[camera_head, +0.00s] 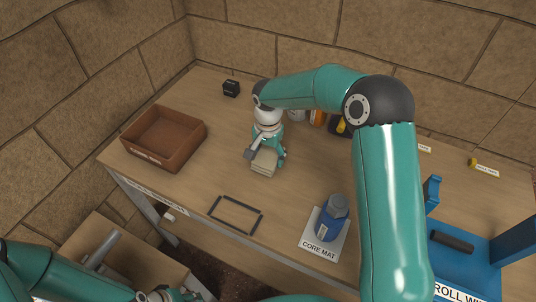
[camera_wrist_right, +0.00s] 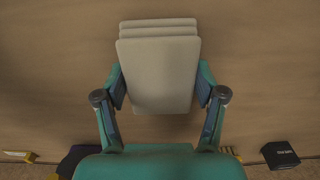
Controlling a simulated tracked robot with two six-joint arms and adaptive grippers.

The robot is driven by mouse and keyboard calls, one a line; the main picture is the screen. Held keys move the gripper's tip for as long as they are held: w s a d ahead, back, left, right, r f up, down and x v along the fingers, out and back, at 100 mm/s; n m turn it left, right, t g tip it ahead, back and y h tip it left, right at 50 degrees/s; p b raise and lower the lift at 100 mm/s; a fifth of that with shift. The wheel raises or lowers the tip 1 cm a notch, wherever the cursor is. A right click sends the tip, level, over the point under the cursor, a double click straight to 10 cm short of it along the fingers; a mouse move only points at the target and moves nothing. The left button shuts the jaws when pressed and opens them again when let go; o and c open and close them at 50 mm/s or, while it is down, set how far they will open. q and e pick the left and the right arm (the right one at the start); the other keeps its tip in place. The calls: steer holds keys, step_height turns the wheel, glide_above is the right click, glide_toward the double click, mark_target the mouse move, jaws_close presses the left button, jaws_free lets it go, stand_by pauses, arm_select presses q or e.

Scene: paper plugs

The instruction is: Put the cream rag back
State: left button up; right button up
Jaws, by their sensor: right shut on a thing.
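The cream rag (camera_head: 264,162) is a folded, layered pad. In the right wrist view the cream rag (camera_wrist_right: 158,75) lies between both fingers. My right gripper (camera_head: 266,154) is shut on it; the fingers (camera_wrist_right: 160,92) press its left and right sides. It is over the wooden table, right of the brown open box (camera_head: 184,149). I cannot tell whether its underside touches the table. My left gripper (camera_head: 168,296) shows only in part at the bottom edge of the head view, and its fingers are unclear.
A dark rectangular outline (camera_head: 236,215) lies near the table's front edge. A blue bottle (camera_head: 325,231) stands on the white core mat (camera_head: 313,245). Blue equipment (camera_head: 470,254) stands at the right. A small black block (camera_head: 231,88) sits at the back. Stone walls (camera_head: 300,45) bound the table.

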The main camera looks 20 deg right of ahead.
mark_target(268, 155)
steer(key=o, duration=1.2)
steer(key=shift+f, duration=0.1)
step_height(268, 155, up, 12)
steer(key=shift+r, duration=0.2)
